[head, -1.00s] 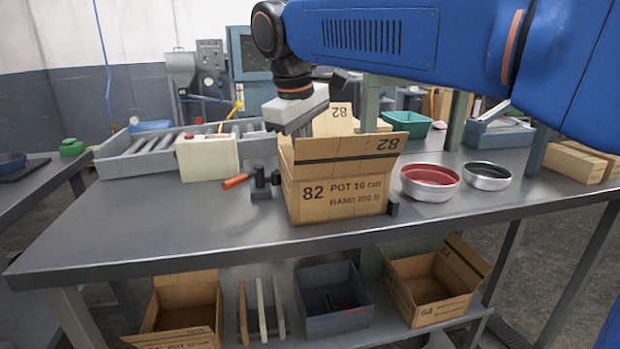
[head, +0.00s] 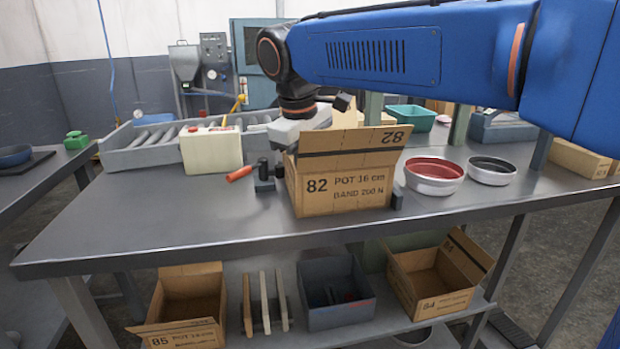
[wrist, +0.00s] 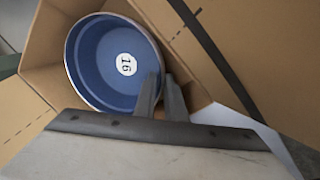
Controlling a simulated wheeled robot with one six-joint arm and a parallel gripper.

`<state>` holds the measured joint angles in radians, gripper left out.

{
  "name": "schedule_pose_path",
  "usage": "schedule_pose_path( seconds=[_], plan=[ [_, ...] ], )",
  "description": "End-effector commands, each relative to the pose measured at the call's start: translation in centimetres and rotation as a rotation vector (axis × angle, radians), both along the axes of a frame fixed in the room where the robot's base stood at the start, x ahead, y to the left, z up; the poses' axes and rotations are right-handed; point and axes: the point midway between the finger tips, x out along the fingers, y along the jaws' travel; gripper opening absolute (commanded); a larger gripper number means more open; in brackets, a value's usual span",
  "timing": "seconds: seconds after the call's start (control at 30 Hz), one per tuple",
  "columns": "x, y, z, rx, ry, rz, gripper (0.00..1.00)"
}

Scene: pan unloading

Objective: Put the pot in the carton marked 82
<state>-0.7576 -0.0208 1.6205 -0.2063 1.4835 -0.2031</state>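The carton marked 82 (head: 345,200) stands open on the workbench, with a front flap raised. In the wrist view, the blue pot (wrist: 105,55), with a round white label reading 16, is inside the cardboard walls of the carton (wrist: 195,55). My gripper (wrist: 161,80) has its two fingers close together astride the pot's rim, one inside and one outside, apparently pinching it. In the head view my gripper is above the carton's left side; its fingertips and the pot are hidden by the carton. I cannot tell whether the pot touches the carton's floor.
A red-lined pan (head: 434,176) and a dark-lined pan (head: 491,171) stand right of the carton. A cream canister (head: 211,150) and a red-handled tool (head: 239,174) are to its left. Cartons marked 85 (head: 185,335) and 84 (head: 440,303) sit on the lower shelf.

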Motion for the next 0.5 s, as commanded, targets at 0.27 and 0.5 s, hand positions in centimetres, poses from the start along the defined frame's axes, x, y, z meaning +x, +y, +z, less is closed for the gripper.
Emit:
schedule_pose_path(
  seconds=[0.27,0.5],
  plan=[
    [-0.1,0.1,0.7,0.002,-0.001,0.000,0.10],
    [-0.7,0.5,4.4,0.003,-0.003,0.001,0.10]
  ],
)
